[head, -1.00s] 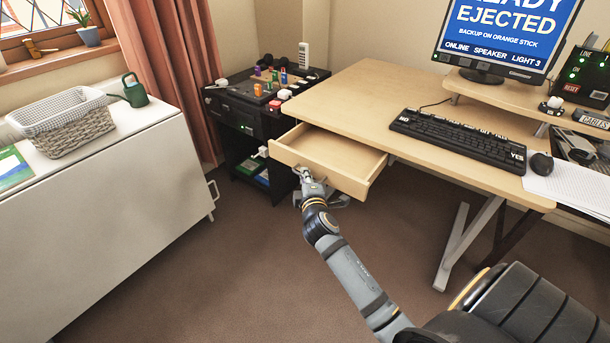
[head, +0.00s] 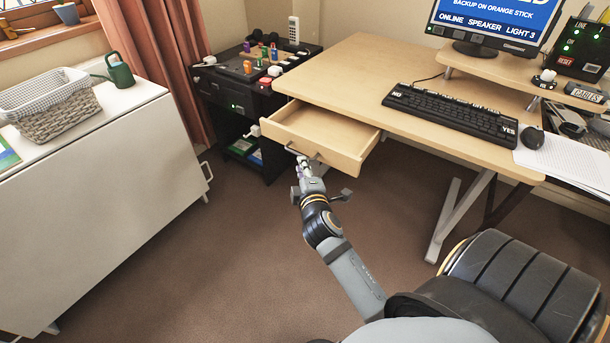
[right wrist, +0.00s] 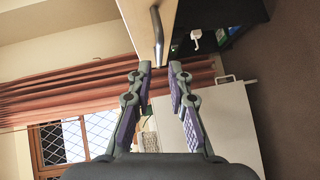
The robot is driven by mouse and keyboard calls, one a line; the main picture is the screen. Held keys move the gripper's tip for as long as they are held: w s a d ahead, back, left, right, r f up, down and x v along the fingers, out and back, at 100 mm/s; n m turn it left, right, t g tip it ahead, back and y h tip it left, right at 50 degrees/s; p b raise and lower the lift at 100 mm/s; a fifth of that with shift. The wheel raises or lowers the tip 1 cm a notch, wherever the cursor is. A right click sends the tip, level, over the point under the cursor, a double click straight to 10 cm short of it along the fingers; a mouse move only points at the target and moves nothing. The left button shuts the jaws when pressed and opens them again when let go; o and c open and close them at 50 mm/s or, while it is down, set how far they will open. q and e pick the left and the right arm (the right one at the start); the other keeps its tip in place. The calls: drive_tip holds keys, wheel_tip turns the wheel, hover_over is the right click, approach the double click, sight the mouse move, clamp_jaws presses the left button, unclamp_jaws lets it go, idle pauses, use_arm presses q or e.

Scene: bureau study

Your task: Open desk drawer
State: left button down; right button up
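The desk drawer (head: 316,133) is pulled out from the left end of the wooden desk, and its empty-looking inside shows. Its bar handle (head: 300,152) is on the front panel. My right gripper (head: 303,165) is just in front of and below the handle. In the right wrist view, the two fingers of my right gripper (right wrist: 160,68) stand apart with a clear gap between them. The dark handle (right wrist: 157,35) is just beyond the fingertips, and nothing is held. My left gripper is not in view.
A black cabinet (head: 243,135) with small items stands left of the drawer. A white side table (head: 110,185) with a basket (head: 60,112) is at the left. The desk (head: 350,75) holds a keyboard (head: 450,112) and a monitor. Carpet below the drawer is clear.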

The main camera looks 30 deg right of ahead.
drive_tip(key=v, duration=0.5)
drive_tip(key=shift+w, duration=0.1)
